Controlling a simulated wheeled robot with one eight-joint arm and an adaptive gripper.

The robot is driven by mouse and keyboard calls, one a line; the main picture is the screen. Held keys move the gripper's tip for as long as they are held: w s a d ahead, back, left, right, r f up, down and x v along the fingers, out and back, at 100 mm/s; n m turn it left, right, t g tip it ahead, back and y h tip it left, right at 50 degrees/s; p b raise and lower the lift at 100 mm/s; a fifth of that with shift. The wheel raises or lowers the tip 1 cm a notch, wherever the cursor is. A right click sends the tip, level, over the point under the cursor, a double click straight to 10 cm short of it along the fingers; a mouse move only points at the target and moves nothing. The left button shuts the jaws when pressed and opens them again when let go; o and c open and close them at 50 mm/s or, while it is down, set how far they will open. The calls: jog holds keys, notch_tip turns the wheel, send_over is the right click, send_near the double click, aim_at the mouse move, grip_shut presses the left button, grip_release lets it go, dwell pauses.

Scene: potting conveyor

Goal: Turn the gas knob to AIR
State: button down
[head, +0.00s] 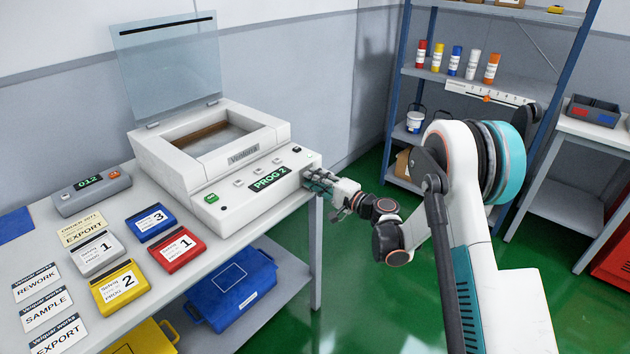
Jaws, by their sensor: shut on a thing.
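The white machine (222,205) stands on the bench with its clear lid raised and a green display reading PROG 2. My gripper (318,180) reaches in from the right and is shut at the right end of the machine's front. Its fingers touch or nearly touch the casing there. The gas knob is hidden by the fingers, so its marks and the way it points cannot be read.
The bench (150,285) holds a grey unit (92,194) reading 012, coloured boxes and label cards. A blue rack (460,80) with bottles stands behind my arm. Green floor is free between rack and bench.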

jog(key=c, duration=1.4)
grip_release()
jog(key=v, duration=0.8)
